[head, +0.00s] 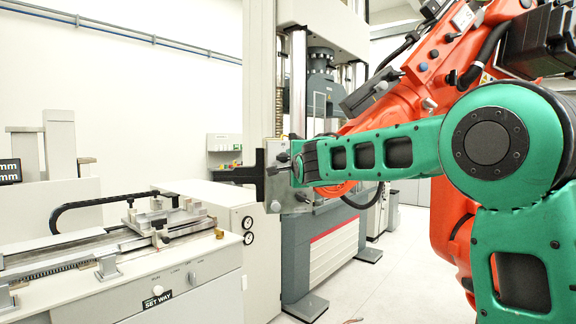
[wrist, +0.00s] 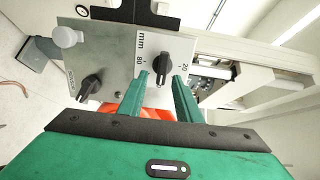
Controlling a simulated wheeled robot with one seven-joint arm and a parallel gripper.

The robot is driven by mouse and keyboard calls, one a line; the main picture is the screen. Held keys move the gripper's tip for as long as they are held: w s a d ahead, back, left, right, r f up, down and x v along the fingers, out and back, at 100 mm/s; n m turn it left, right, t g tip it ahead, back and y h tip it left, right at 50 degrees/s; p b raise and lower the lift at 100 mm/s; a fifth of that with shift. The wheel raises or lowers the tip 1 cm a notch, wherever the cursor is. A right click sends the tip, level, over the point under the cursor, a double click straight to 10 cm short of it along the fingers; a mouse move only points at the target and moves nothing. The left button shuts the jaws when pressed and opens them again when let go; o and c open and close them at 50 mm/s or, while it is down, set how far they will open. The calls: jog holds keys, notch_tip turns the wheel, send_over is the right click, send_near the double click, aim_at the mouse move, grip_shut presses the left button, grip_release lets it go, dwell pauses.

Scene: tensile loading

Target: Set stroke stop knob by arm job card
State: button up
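The black stop knob (wrist: 161,64) sits on a grey metal panel (wrist: 108,50) in the wrist view, beside a scale marked mm, 80 and 20. I cannot read its exact setting. My gripper (wrist: 160,76) is open, with one green finger on each side of the knob's near end. I cannot tell whether the fingers touch it. In the head view the panel (head: 285,190) is seen nearly edge-on at the end of my green arm, and the knob is mostly hidden there.
A second black knob (wrist: 90,87) and a white round knob (wrist: 67,37) are on the same panel. A black T-shaped part (head: 260,174) projects left of the panel. The orange arm (head: 400,105) stands close behind mine.

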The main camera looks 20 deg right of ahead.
jog(key=s, duration=0.8)
jog(key=shift+a, duration=0.25)
jog(key=shift+f, duration=0.1)
jog(key=s+d+f+n+g+h, duration=0.2)
jog(key=s+d+f+n+g, duration=0.55)
jog(key=s+d+f, duration=1.25)
jog(key=s+a+f+n+g+y, duration=0.1)
jog(key=s+f+g, duration=0.2)
jog(key=s, duration=0.7)
jog(key=s+a+f+n+g+y, duration=0.1)
jog(key=s+f+g, duration=0.3)
jog(key=s+f, duration=0.4)
jog(key=s+a+f+n+g+y, duration=0.1)
jog(key=s+f+n+g, duration=0.2)
jog(key=s, duration=1)
notch_tip(320, 180, down, 3)
jog(key=shift+a+r+g, duration=0.1)
jog(key=shift+a+g, duration=0.1)
jog(key=shift+g, duration=0.15)
jog(key=shift+s, duration=0.1)
